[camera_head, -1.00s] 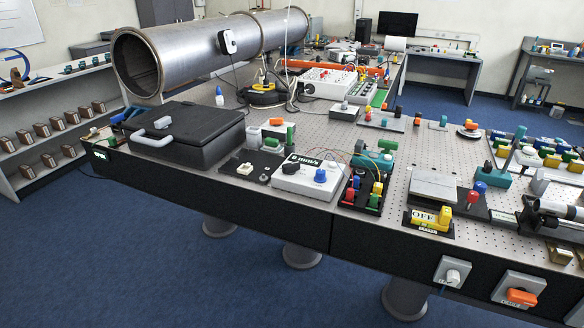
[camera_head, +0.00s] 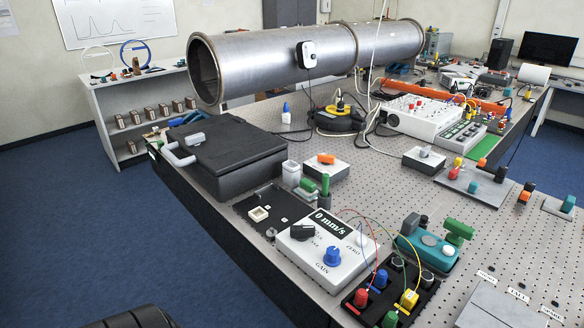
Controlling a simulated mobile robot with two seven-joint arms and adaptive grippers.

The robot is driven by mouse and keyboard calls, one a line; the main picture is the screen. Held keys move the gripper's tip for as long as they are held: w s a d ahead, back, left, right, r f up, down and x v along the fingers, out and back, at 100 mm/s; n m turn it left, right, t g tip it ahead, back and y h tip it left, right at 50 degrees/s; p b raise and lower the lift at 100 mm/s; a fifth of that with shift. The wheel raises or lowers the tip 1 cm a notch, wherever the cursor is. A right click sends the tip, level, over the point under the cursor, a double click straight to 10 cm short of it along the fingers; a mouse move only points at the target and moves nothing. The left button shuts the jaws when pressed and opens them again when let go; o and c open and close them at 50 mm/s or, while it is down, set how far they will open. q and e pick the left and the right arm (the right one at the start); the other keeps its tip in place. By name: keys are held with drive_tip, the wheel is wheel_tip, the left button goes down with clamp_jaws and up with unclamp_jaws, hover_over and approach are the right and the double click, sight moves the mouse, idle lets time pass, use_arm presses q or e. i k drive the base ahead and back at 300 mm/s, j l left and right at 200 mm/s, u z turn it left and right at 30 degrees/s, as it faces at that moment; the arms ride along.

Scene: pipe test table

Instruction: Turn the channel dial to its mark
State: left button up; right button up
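A white meter box (camera_head: 352,262) with a "0 mm/s" display stands near the table's front edge. On it are a black pointer knob (camera_head: 302,232) at the left and a blue knob (camera_head: 332,256) labelled GAIN. The black knob has small lettering around it, too small to read surely, so I cannot confirm that it is the channel dial or where its mark lies. Neither of my grippers can be made out in the head view.
Left of the box are a black plate (camera_head: 283,205) and a large black case (camera_head: 225,150). A black block with coloured plugs (camera_head: 393,296) and wires stands right of it. A large steel pipe (camera_head: 270,62) lies behind. Blue floor (camera_head: 90,220) is open at the left.

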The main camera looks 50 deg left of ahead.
sight(301, 232)
drive_tip(key=i+j+u, duration=0.15)
drive_tip(key=u, duration=0.35)
drive_tip(key=i+u, duration=0.15)
drive_tip(key=u, duration=0.3)
drive_tip(key=i+u, duration=0.2)
drive_tip(key=u, duration=0.3)
